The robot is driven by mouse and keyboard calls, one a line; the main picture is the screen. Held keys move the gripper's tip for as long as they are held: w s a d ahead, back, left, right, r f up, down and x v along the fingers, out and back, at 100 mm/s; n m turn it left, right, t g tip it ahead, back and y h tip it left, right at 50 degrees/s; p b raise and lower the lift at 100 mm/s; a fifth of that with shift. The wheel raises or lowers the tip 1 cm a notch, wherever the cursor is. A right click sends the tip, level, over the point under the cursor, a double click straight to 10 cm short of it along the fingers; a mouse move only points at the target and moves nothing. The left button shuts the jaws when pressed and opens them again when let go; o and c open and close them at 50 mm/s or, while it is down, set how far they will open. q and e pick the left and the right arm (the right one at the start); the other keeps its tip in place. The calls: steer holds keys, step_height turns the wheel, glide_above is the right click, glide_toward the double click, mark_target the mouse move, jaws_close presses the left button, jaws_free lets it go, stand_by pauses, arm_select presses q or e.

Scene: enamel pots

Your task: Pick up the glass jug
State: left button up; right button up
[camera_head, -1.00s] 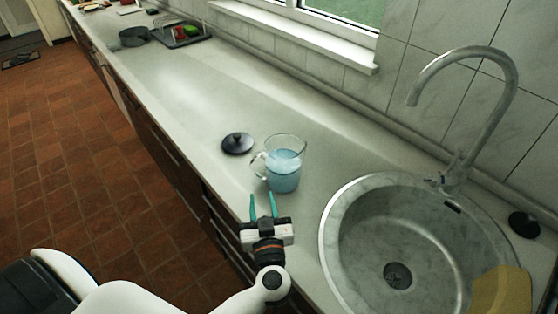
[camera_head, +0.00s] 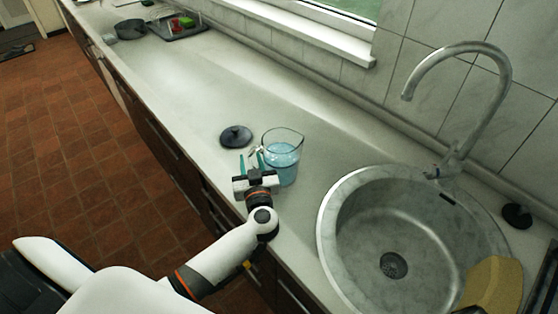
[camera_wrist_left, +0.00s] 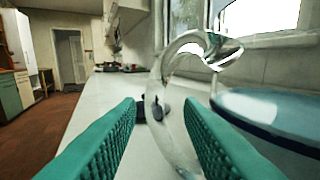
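The glass jug (camera_head: 283,165) stands upright on the counter, left of the sink, with pale blue liquid inside. Its handle faces left, toward my left gripper (camera_head: 251,160). In the left wrist view the clear curved handle (camera_wrist_left: 170,105) shows between the two teal fingers, nearer the right one. The jug's body (camera_wrist_left: 275,115) is outside the right finger. The fingers are spread, with visible room on the left of the handle; I cannot tell whether the right finger touches it. My right gripper is not in view.
A dark round lid (camera_head: 236,135) lies on the counter just behind the handle. The round sink (camera_head: 350,270) and tall faucet (camera_head: 490,100) are to the right. A dark pan (camera_head: 131,29) and a rack (camera_head: 177,27) stand far back. The counter between is clear.

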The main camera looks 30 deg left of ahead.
arm_select(q)
steer(key=shift+w+a, duration=0.2)
jaws_close()
steer(key=shift+r, duration=0.1)
stand_by(0.4)
